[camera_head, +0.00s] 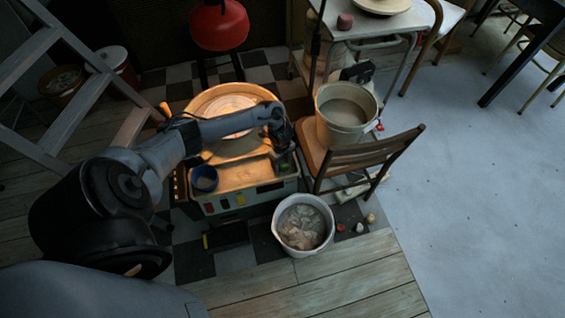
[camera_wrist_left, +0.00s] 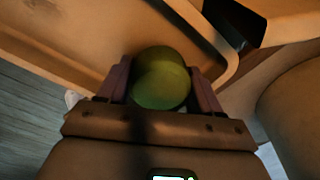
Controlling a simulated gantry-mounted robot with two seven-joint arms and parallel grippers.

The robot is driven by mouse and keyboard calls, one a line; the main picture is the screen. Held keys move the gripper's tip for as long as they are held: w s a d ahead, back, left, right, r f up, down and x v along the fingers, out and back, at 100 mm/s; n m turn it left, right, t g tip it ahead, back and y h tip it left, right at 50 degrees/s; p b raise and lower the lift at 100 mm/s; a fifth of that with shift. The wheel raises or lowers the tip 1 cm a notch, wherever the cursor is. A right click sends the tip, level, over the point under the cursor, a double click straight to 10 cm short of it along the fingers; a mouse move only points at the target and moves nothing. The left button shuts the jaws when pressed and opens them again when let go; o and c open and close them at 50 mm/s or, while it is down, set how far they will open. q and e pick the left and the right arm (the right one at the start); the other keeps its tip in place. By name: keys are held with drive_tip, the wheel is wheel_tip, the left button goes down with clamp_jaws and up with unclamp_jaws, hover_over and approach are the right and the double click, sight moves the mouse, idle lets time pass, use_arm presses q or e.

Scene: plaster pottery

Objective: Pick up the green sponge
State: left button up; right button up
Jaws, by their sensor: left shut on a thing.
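The green sponge (camera_wrist_left: 160,80) is rounded and sits between the two fingers of my left gripper (camera_wrist_left: 162,88) in the left wrist view. The fingers press on it from both sides. In the head view only a small bit of the sponge (camera_head: 285,165) shows, below my left gripper (camera_head: 281,150), at the right end of the pottery wheel's tray (camera_head: 243,176). I cannot tell whether the sponge still touches the tray. My right gripper is in neither view.
A blue cup (camera_head: 204,179) stands at the tray's left end. A wooden chair (camera_head: 362,158) bearing a large bucket (camera_head: 345,113) is close on the right. A white bucket of clay (camera_head: 303,225) stands on the floor in front. A red lamp (camera_head: 219,25) hangs behind.

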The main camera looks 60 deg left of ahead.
use_arm(q)
drive_tip(key=shift+r, duration=0.1)
wheel_tip(320, 180, up, 10)
drive_tip(key=p, duration=0.6)
drive_tip(key=o, duration=0.3)
drive_tip(key=shift+c, duration=1.1)
